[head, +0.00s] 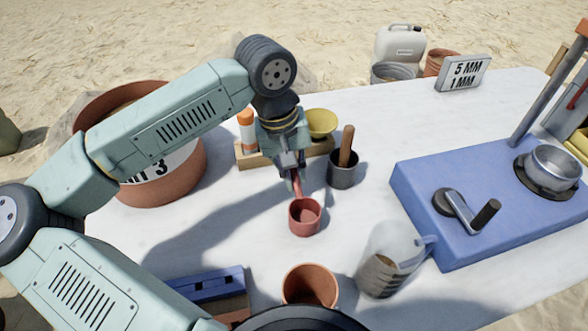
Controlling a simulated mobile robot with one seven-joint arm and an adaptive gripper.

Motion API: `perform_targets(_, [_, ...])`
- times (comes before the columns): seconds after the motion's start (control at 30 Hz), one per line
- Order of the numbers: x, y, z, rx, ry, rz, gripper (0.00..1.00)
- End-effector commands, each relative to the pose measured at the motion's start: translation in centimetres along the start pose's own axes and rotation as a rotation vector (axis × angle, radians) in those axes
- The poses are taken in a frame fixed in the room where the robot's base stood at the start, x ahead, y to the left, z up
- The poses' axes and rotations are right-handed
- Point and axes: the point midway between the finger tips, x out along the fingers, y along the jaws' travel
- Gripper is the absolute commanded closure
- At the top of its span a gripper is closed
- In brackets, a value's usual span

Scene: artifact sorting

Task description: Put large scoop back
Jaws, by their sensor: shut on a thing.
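My gripper (295,178) is shut on the handle of a red scoop (305,217), which I take to be the large scoop. The scoop's cup faces up in front of the gripper, over the white table (215,245); I cannot tell whether it touches the table. A wooden rack (252,160) stands just behind the gripper. It holds a yellow scoop (320,122) at its right and an orange-and-white bottle (246,130) at its left. My gripper hides the middle of the rack.
A dark pot with a wooden handle (345,165) stands right of the gripper. A clear jug (385,262) and a terracotta pot (310,284) stand in front. A blue machine (425,190) fills the right. A large terracotta tub (185,178) is at left.

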Motion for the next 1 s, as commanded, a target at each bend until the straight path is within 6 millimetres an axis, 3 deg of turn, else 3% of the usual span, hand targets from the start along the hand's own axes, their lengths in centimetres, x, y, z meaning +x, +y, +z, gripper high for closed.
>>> perform_targets(0.3, [0.46, -0.07, -0.02, 0.000, 0.000, 0.000, 1.00])
perform_targets(0.33, [0.28, -0.04, -0.01, 0.000, 0.000, 0.000, 0.87])
perform_targets(0.6, [0.24, -0.04, -0.01, 0.000, 0.000, 0.000, 0.69])
perform_targets(1.0, [-0.35, 0.06, -0.01, 0.000, 0.000, 0.000, 0.69])
